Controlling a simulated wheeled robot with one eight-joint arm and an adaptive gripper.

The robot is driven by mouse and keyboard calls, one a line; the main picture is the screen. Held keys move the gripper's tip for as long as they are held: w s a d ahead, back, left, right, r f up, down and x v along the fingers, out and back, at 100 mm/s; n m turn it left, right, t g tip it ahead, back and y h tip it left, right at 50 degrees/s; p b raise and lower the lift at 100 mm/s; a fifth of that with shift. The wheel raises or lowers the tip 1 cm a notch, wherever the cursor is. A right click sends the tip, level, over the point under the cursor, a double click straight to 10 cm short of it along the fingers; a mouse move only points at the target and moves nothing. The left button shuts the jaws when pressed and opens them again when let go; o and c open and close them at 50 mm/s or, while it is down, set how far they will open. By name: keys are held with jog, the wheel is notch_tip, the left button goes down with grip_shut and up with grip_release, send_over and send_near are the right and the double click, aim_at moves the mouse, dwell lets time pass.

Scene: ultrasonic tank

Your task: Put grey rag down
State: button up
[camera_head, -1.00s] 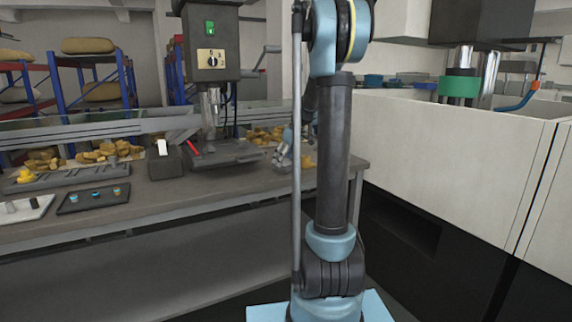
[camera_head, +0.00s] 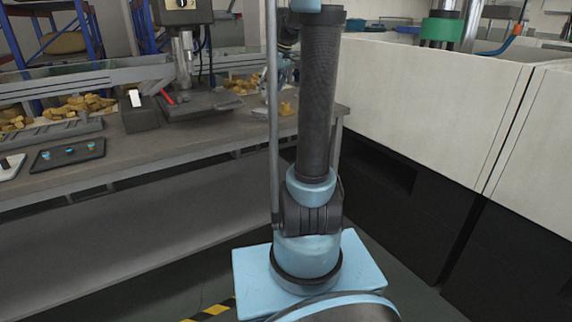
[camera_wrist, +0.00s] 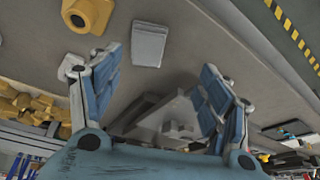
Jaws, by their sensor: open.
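A small light grey, folded-looking pad, which appears to be the grey rag (camera_wrist: 150,44), lies flat on the grey workbench (camera_wrist: 185,22) in the wrist view. My gripper (camera_wrist: 160,62) is open, its blue-padded fingers wide apart with nothing between them. The pad lies beyond the fingertips, apart from them. In the head view the workbench (camera_head: 150,150) is at the left; my arm hides part of its right end, and I cannot make out the rag there.
A yellow part (camera_wrist: 88,14) lies near the rag. A drill press (camera_head: 183,55) stands on the bench, with a black tray (camera_head: 68,154) and heaps of yellowish pieces (camera_head: 78,106) to its left. A pale tank-like unit (camera_head: 430,90) stands at the right.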

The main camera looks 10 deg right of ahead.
jog(key=s+f+m+h, duration=0.1)
jog(key=s+f+m, duration=0.1)
jog(key=s+f, duration=0.5)
jog(key=s+a+f+m+h, duration=0.1)
jog(key=s+f+m, duration=0.2)
jog(key=s, duration=1.5)
jog(key=s+f+m+g, duration=0.1)
jog(key=s+f+m, duration=0.1)
jog(key=s+f, duration=0.8)
jog(key=s, duration=0.2)
jog(key=shift+s+a+f+h, duration=0.25)
jog(key=shift+s+f+h, duration=0.05)
jog(key=shift+s+h, duration=0.1)
jog(key=shift+w+f, duration=0.2)
jog(key=shift+w, duration=0.1)
